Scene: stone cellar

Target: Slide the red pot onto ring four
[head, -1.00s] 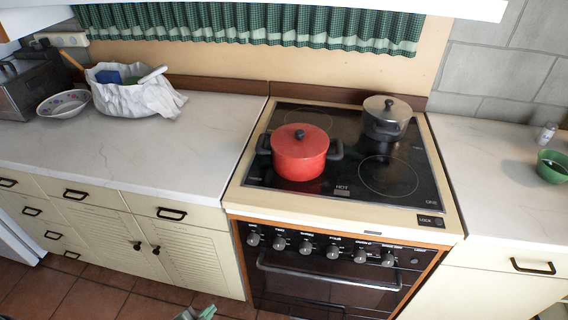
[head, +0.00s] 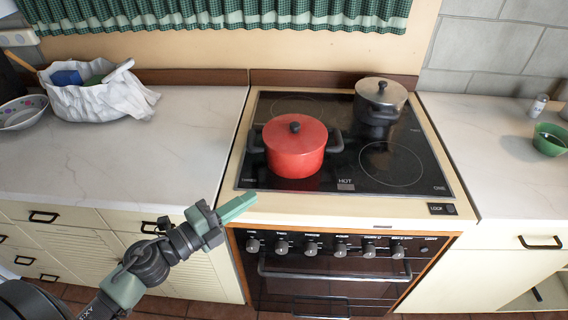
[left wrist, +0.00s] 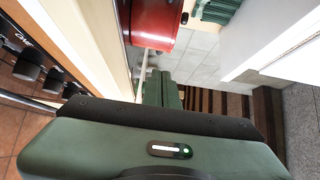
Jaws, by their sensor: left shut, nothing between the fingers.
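The red pot (head: 295,150), with a lid, a dark knob and two black side handles, stands upright on the front left of the black glass hob (head: 350,186). It hides the ring under it. A bare ring (head: 298,106) shows behind it at the back left; I cannot read a label there. My left gripper (head: 238,206) is shut and empty, just in front of the hob's front left corner and apart from the pot. In the left wrist view the shut fingers (left wrist: 161,88) point towards the red pot (left wrist: 155,20). My right gripper is out of view.
A steel pot (head: 379,102) stands at the back right of the hob. The front right ring (head: 391,164), marked ONE, is bare. "HOT" shows at the hob's front. A white bag (head: 100,97) lies left; a green bowl (head: 551,139) stands right.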

